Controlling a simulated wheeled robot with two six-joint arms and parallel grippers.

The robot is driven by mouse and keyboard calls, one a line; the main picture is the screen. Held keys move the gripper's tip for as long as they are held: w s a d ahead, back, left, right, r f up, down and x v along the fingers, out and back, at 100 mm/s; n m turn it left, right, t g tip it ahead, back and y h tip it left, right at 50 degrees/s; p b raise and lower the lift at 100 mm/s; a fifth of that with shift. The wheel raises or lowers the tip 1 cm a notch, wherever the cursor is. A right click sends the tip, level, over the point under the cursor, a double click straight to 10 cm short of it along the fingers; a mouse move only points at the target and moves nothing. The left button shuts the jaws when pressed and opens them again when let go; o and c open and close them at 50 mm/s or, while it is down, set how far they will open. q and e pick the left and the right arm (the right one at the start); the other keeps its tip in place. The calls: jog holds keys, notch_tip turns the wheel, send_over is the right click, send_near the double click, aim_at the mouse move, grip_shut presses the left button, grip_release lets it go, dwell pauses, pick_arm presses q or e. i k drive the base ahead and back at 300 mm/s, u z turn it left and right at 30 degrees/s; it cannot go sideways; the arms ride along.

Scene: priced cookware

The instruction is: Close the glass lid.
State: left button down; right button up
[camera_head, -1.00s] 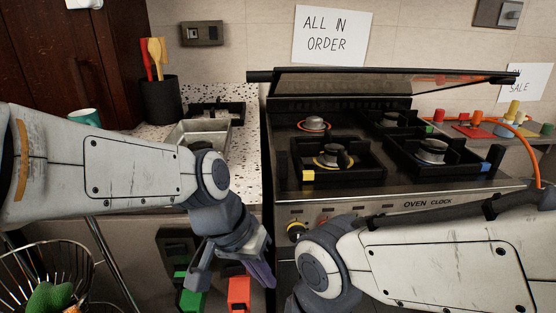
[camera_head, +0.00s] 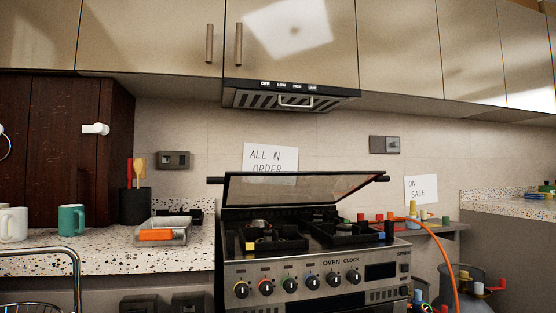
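The glass lid (camera_head: 285,190) is a dark-framed transparent panel at the back of the stove (camera_head: 300,268). It stands raised and tilted above the cooktop, with a dark bar along its top edge. Below it the burners and their black grates (camera_head: 345,236) are uncovered. The front panel has several coloured knobs and the words "OVEN CLOCK". Neither of my grippers is in view.
Left of the stove, a speckled counter (camera_head: 90,258) holds a metal tray (camera_head: 178,226) with an orange item, a black utensil holder (camera_head: 135,206) and mugs (camera_head: 72,220). A range hood (camera_head: 290,97) hangs above. An orange hose (camera_head: 447,262) runs at the right.

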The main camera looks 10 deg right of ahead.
aim_at(329, 195)
jog(key=u, duration=0.3)
jog(key=k, duration=0.2)
jog(key=z, duration=1)
jog(key=i, duration=1.3)
jog(key=u, duration=0.65)
